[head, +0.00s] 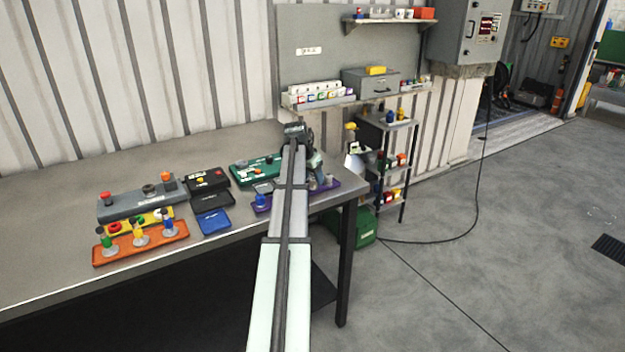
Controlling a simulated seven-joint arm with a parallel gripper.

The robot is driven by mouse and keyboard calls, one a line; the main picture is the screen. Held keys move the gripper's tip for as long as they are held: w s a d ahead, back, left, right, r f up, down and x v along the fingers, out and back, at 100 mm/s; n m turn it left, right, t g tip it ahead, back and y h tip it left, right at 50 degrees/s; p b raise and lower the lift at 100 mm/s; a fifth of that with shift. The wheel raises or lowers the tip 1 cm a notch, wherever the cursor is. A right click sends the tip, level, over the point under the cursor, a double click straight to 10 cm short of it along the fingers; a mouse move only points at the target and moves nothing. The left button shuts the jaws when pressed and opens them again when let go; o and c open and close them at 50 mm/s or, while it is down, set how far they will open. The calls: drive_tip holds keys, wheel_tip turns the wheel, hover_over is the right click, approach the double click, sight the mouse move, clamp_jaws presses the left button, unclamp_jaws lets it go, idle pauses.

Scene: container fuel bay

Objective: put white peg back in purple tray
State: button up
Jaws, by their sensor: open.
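The purple tray (262,209) lies near the right end of the workbench, partly hidden behind my arm. A blue peg (261,199) stands at its left end. Small pale and dark shapes show at the tray's right end, just below my gripper. I cannot tell whether one of them is the white peg. My gripper (316,165) is open and hangs over the tray's right part, close to these shapes. At this size I cannot see whether anything is between its fingers.
A green tray (245,172) lies behind the purple one. Black (204,182), blue (213,222), grey (140,204), yellow and orange (125,255) trays hold the bench's left. A shelf cart (390,160) stands beyond the right end. The front-left bench top is clear.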

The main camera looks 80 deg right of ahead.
drive_tip(key=v, duration=1.1)
drive_tip(key=shift+f, duration=0.1)
